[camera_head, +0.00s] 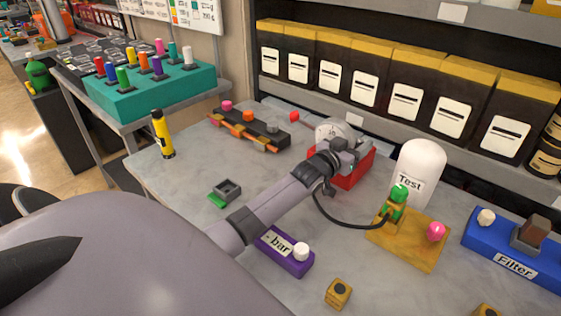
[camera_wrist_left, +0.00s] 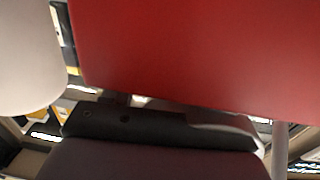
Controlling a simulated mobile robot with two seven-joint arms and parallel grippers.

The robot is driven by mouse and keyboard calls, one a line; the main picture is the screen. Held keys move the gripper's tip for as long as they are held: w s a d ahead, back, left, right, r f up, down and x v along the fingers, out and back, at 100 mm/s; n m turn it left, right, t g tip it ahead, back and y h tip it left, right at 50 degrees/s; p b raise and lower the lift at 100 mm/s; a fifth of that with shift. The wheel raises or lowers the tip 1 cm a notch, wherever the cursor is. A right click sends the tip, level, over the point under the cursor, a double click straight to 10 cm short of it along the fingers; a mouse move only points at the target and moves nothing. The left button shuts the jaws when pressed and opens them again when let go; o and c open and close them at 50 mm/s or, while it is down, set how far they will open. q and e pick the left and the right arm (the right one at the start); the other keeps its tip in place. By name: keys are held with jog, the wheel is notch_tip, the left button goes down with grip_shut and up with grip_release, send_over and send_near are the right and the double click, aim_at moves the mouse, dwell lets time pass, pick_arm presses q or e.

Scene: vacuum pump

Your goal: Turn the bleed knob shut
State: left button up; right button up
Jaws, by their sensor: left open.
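My left gripper (camera_head: 354,150) reaches in over the bench to the red pump body (camera_head: 362,170). It is open, with no object visible in it, and its fingertips are hard to make out. In the left wrist view the red body (camera_wrist_left: 200,50) fills the top and a pale rounded surface shows at the left. A round grey dial (camera_head: 333,130) stands behind the wrist, with a small red knob (camera_head: 293,117) to its left. A pink knob (camera_head: 436,231) and a green valve (camera_head: 398,196) sit on a wooden base (camera_head: 405,248). I cannot tell which knob is the bleed knob.
A white "Test" vessel (camera_head: 418,167) stands right of the gripper. A black hose (camera_head: 345,222) runs to the wooden base. A purple "bar" block (camera_head: 282,252), a blue "Filter" block (camera_head: 510,252) and a yellow torch (camera_head: 162,135) are on the bench. Boxes line the shelf behind.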

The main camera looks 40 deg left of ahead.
pick_arm(q)
jog(key=shift+d+n+y, duration=0.15)
jog(key=shift+n+y, duration=0.25)
jog(key=shift+y, duration=0.3)
